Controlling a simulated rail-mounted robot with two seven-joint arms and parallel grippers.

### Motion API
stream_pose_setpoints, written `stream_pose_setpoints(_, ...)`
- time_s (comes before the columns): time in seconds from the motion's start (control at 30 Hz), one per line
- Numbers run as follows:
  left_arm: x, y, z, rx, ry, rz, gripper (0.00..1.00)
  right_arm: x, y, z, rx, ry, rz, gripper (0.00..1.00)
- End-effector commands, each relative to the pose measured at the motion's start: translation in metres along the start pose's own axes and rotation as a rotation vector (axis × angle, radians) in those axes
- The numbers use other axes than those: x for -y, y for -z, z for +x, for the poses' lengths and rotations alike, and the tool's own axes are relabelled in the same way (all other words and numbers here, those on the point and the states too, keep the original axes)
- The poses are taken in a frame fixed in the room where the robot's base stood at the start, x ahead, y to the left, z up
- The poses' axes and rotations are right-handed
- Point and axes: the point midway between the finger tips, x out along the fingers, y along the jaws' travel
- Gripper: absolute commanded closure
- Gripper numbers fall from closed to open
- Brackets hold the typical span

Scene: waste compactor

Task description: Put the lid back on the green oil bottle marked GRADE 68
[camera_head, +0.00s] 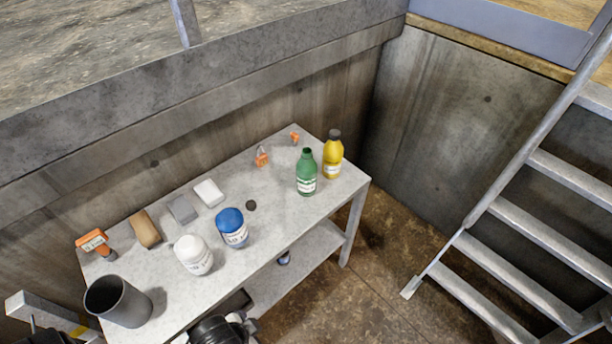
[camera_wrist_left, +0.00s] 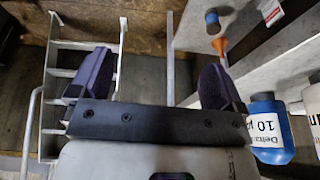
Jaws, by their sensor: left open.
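The green oil bottle (camera_head: 306,173) stands upright on the table near its right end, with a white label and no lid on its neck. The label text is too small to read. A small dark disc (camera_head: 251,205), which looks like the lid, lies flat on the table left of the bottle, behind the blue jar. In the left wrist view my left gripper (camera_wrist_left: 155,75) is open, with nothing between its fingers. Dark arm parts show at the bottom of the head view, but no fingertips are clear there. My right gripper is not identifiable in view.
A capped yellow bottle (camera_head: 332,160) stands close behind the green one. A blue jar (camera_head: 231,226), also in the left wrist view (camera_wrist_left: 270,130), and a white jar (camera_head: 193,256) stand near the front edge. A dark cup (camera_head: 118,302) is at left. Metal stairs (camera_head: 530,240) stand right.

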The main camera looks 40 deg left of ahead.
Motion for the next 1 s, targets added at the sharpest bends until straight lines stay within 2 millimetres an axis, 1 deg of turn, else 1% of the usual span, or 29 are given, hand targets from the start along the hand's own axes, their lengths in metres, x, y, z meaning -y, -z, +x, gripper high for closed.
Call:
stream_pose_setpoints(0.17, 0.0, 0.0, 0.0, 0.0, 0.0, 0.0, 0.05, 0.001, 0.0, 0.0, 0.0, 0.003, 0.003, 0.0)
stream_pose_setpoints(0.4, 0.0, 0.0, 0.0, 0.0, 0.0, 0.0, 0.28, 0.001, 0.0, 0.0, 0.0, 0.003, 0.003, 0.0)
stream_pose_setpoints(0.47, 0.0, 0.0, 0.0, 0.0, 0.0, 0.0, 0.33, 0.001, 0.0, 0.0, 0.0, 0.003, 0.003, 0.0)
stream_pose_setpoints(0.67, 0.0, 0.0, 0.0, 0.0, 0.0, 0.001, 0.33, 0.0, 0.0, 0.0, 0.0, 0.001, 0.001, 0.0)
stream_pose_setpoints(0.73, 0.001, 0.005, -0.003, -0.008, 0.002, 0.001, 0.33, -0.001, 0.001, -0.003, 0.001, -0.001, -0.002, 0.0)
stream_pose_setpoints(0.77, 0.002, 0.008, -0.006, -0.015, 0.003, 0.001, 0.33, -0.001, 0.001, -0.005, 0.001, -0.002, -0.003, 0.0)
stream_pose_setpoints(0.87, 0.009, 0.031, -0.021, -0.056, 0.021, 0.014, 0.33, -0.002, 0.005, -0.017, 0.002, -0.004, -0.005, 0.0)
stream_pose_setpoints(0.97, 0.035, 0.067, -0.047, -0.122, 0.088, 0.066, 0.33, -0.003, 0.01, -0.035, 0.003, -0.005, -0.007, 0.0)
stream_pose_setpoints(1.0, 0.049, 0.082, -0.059, -0.15, 0.126, 0.09, 0.33, -0.004, 0.013, -0.043, 0.004, -0.006, -0.007, 0.0)
